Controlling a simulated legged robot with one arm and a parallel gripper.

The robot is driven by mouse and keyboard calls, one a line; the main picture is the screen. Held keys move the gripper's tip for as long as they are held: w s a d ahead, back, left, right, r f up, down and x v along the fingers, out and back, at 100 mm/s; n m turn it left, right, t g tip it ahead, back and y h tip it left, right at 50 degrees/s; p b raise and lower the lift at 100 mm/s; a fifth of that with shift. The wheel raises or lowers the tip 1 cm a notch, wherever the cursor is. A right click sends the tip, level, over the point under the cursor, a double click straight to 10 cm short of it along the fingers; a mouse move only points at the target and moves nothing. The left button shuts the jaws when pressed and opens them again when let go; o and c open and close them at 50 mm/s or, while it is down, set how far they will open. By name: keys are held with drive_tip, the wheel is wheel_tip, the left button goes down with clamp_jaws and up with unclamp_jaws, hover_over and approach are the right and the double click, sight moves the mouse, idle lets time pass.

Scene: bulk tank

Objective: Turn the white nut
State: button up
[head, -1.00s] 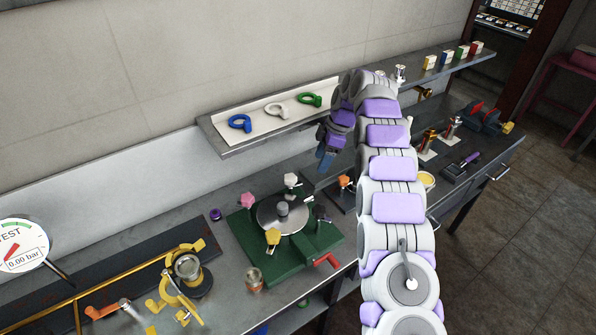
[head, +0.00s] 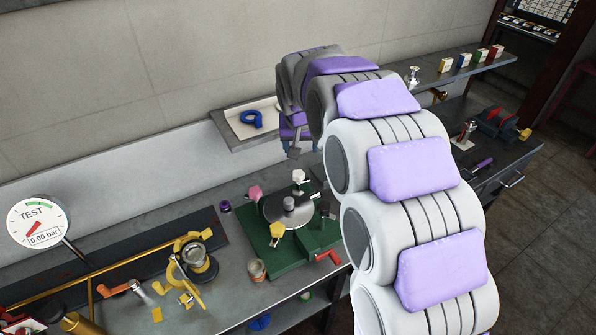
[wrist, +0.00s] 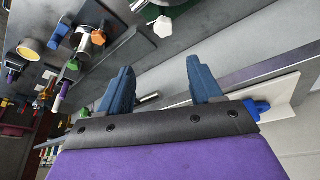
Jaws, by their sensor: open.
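The white nut (head: 298,176) is a small knob-like piece at the back of the green fixture (head: 280,258), beside the round metal disc (head: 288,208). It also shows in the wrist view (wrist: 160,26), at the top edge beyond the fingers. My gripper (head: 294,150) is above and behind the fixture in the head view, partly hidden by my arm. In the wrist view my gripper (wrist: 160,82) has its two blue fingers apart, with nothing between them. It is clear of the nut.
A pink nut (head: 254,192) and a yellow nut (head: 277,230) stand around the disc. A red handle (head: 328,256) sticks out at front right. The wall shelf (head: 236,138) with a blue ring (head: 251,118) lies close behind my gripper. A gauge (head: 38,222) stands at left.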

drive_tip(key=b, duration=0.1)
approach(298, 173)
drive_tip(key=shift+m, duration=0.4)
drive_tip(key=b+x, duration=0.2)
drive_tip(key=x, duration=0.6)
drive_tip(key=shift+f, duration=0.1)
drive_tip(key=shift+w+a+f+b, duration=0.1)
drive_tip(key=shift+w+f+b, duration=0.2)
drive_tip(key=shift+f, duration=0.15)
drive_tip(key=shift+r, duration=0.1)
drive_tip(key=shift+d, duration=0.25)
drive_tip(key=shift+c, duration=0.5)
drive_tip(key=shift+a, duration=0.15)
drive_tip(key=c, duration=1)
drive_tip(key=shift+o, duration=0.2)
